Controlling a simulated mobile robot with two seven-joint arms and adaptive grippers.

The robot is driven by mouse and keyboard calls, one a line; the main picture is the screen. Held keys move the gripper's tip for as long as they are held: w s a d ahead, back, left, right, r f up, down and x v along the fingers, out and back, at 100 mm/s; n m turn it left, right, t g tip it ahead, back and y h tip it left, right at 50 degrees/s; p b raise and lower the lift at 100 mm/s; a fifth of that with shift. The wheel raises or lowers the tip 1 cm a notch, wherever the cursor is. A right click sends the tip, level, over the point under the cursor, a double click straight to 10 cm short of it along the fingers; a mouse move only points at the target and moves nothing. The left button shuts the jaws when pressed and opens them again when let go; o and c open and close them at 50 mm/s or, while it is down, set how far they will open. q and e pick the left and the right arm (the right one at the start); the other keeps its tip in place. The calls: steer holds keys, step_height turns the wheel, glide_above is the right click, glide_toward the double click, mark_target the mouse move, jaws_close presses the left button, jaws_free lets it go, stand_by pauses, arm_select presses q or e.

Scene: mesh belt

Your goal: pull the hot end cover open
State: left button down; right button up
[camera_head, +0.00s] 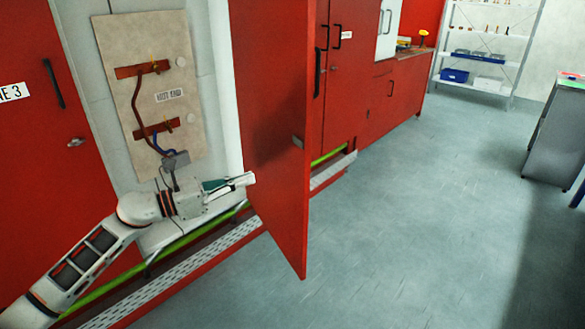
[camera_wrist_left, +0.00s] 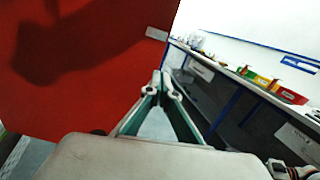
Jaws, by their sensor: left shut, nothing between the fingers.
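The hot end cover (camera_head: 275,115) is a tall red door that stands swung out from the wall. It shows large and red at the left of the left wrist view (camera_wrist_left: 75,65). A small grey latch piece (camera_head: 298,142) sits near its free edge. The uncovered beige panel (camera_head: 150,65) carries the HOT END label (camera_head: 169,95). My left gripper (camera_head: 250,179) is shut and empty, with its tips close to the inner face of the cover. I cannot tell if they touch it. In the left wrist view its fingertips (camera_wrist_left: 162,82) point past the cover's edge. My right gripper is not in view.
A perforated step (camera_head: 190,270) and a green pipe (camera_head: 105,290) run along the wall's foot. Red cabinets (camera_head: 385,100) and a shelf rack (camera_head: 488,45) stand beyond the cover. A grey cabinet (camera_head: 558,130) stands at right. The floor between is clear.

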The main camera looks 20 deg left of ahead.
arm_select(q)
steer(key=m, duration=0.1)
steer(key=p, duration=0.2)
glide_toward(302, 160)
steer(key=x, duration=0.5)
steer(key=shift+w+d+r, duration=0.1)
steer(key=shift+d+r, duration=0.05)
steer(key=shift+r, duration=0.05)
steer(key=shift+w+d+f, duration=0.1)
steer(key=shift+w+d, duration=0.35)
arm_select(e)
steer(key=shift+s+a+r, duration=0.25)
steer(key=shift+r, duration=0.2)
arm_select(q)
steer(key=shift+w+d, duration=0.1)
